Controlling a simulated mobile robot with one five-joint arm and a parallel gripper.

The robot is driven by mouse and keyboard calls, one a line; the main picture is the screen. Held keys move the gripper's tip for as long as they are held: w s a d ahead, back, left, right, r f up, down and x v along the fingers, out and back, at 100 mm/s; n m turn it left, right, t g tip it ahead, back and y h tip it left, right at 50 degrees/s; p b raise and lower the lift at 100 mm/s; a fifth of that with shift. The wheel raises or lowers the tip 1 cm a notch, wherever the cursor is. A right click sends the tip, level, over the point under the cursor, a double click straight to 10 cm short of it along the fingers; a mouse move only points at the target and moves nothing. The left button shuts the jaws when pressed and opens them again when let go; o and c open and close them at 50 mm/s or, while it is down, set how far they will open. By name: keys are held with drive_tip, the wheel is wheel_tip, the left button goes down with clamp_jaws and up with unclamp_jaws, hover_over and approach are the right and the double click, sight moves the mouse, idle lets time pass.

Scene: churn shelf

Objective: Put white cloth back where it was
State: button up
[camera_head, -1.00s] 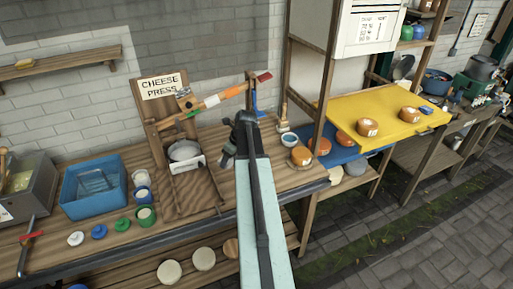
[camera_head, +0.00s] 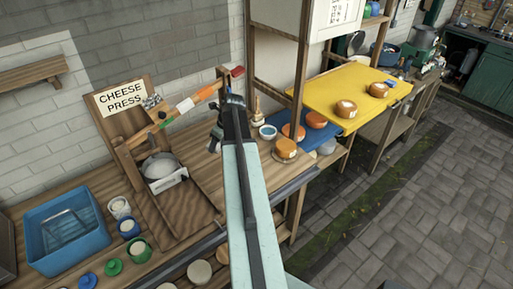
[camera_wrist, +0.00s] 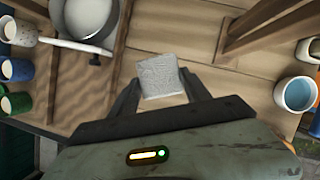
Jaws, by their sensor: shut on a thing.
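The white cloth (camera_wrist: 160,77) is a small pale square pad in the wrist view, between the two fingers of my gripper (camera_wrist: 161,92). My gripper is shut on it, above the wooden bench (camera_wrist: 150,122). In the head view my gripper (camera_head: 217,132) is over the bench, between the cheese press (camera_head: 150,150) and the small blue bowl (camera_head: 267,132). The cloth cannot be made out there. The same bowl shows at the right of the wrist view (camera_wrist: 297,95).
A blue tub (camera_head: 66,228) and several cups stand on the left of the bench. Right of my gripper, a shelf post (camera_head: 300,85), orange cheeses and a yellow board (camera_head: 345,88) crowd the space. A metal pot (camera_wrist: 85,18) sits at the press. Bench between press and bowl is mostly clear.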

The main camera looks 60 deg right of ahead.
drive_tip(key=shift+w+a, duration=0.2)
drive_tip(key=shift+w, duration=0.1)
drive_tip(key=shift+f, duration=0.2)
drive_tip(key=s+d+f+m+b, duration=0.1)
drive_tip(key=s+d+f+b, duration=0.1)
drive_tip(key=s, duration=0.4)
drive_tip(key=s+d+f+m+h+b, duration=0.1)
drive_tip(key=s+d+f+m+b, duration=0.1)
drive_tip(key=s, duration=0.4)
drive_tip(key=s+d+f+m+b, duration=0.2)
drive_tip(key=s+d+f+b, duration=0.1)
drive_tip(key=s+d, duration=0.2)
drive_tip(key=shift+s+d+h, duration=0.15)
drive_tip(key=shift+s+h, duration=0.05)
drive_tip(key=shift+s, duration=0.3)
drive_tip(key=shift+s+d+h, duration=0.15)
drive_tip(key=shift+s+h, duration=0.05)
drive_tip(key=shift+s, duration=0.3)
drive_tip(key=shift+s+d, duration=0.1)
drive_tip(key=shift+s, duration=0.2)
drive_tip(key=b, duration=0.2)
hover_over(259, 148)
drive_tip(key=shift+s+a+f, duration=0.25)
drive_tip(key=shift+s+f, duration=0.1)
drive_tip(key=shift+f, duration=0.35)
